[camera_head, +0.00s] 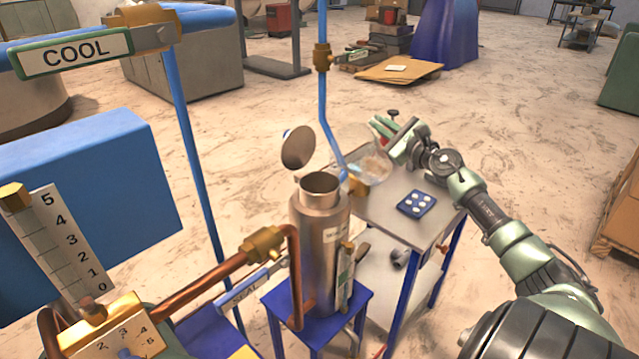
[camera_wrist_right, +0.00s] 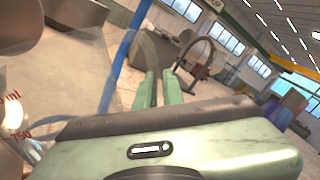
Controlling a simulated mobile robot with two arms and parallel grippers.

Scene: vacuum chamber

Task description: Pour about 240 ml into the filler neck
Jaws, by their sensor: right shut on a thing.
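The filler neck (camera_head: 320,187) is the open round top of a tall steel vessel (camera_head: 318,235) in the head view. Its round lid (camera_head: 298,147) stands tilted up behind the opening. My right gripper (camera_head: 389,137) is shut on a clear glass jug (camera_head: 374,167), to the right of the neck and apart from it. The jug is see-through, so its tilt and liquid level are hard to tell. In the right wrist view, red ml marks show on the jug (camera_wrist_right: 14,112) at the left, near the gripper fingers (camera_wrist_right: 158,88). My left gripper is not in view.
A grey side table (camera_head: 385,215) with a blue dotted block (camera_head: 416,204) stands right of the vessel. A thin blue pipe (camera_head: 323,100) rises close behind the neck. A copper pipe (camera_head: 200,285) and numbered gauge scale (camera_head: 65,240) are at left. Open floor lies behind.

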